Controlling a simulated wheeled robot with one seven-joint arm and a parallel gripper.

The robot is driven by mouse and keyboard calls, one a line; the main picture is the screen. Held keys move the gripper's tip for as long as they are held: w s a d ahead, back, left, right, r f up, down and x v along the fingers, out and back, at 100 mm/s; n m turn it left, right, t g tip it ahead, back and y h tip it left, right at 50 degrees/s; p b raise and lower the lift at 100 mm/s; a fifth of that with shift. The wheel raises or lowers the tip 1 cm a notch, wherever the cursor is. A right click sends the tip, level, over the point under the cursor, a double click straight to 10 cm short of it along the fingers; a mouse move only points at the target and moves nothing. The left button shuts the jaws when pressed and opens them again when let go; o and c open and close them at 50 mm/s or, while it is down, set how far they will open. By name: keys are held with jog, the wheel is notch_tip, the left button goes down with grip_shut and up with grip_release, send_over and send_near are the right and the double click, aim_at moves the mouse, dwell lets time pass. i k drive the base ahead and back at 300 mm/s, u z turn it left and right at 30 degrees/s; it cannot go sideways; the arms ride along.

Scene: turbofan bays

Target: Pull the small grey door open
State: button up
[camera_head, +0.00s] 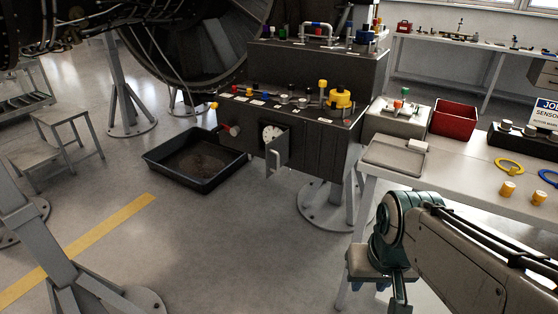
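The small grey door (278,154) is on the front of the dark console (312,150), left of its middle. It stands partly open, swung out from the front face, with a pale handle (274,162) on it. A round white gauge (271,132) shows in the opening beside it. My gripper (372,286) is at the lower right, pointing down, well to the right of the door and nearer the camera, apart from it. I see bluish tips below its grey body, but my arm partly covers it and I cannot tell whether it is open or shut.
A black tray (152,163) lies on the floor left of the console. A workbench (470,185) with a red bin (454,118) stands close on the right. A grey step stool (67,130) is at the left. The floor before the console is clear.

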aim_at(277, 151)
jog(key=k, duration=0.75)
jog(key=u, duration=1.05)
jog(key=i, duration=1.65)
jog(key=z, duration=0.9)
jog(key=i, duration=0.55)
jog(key=z, duration=0.5)
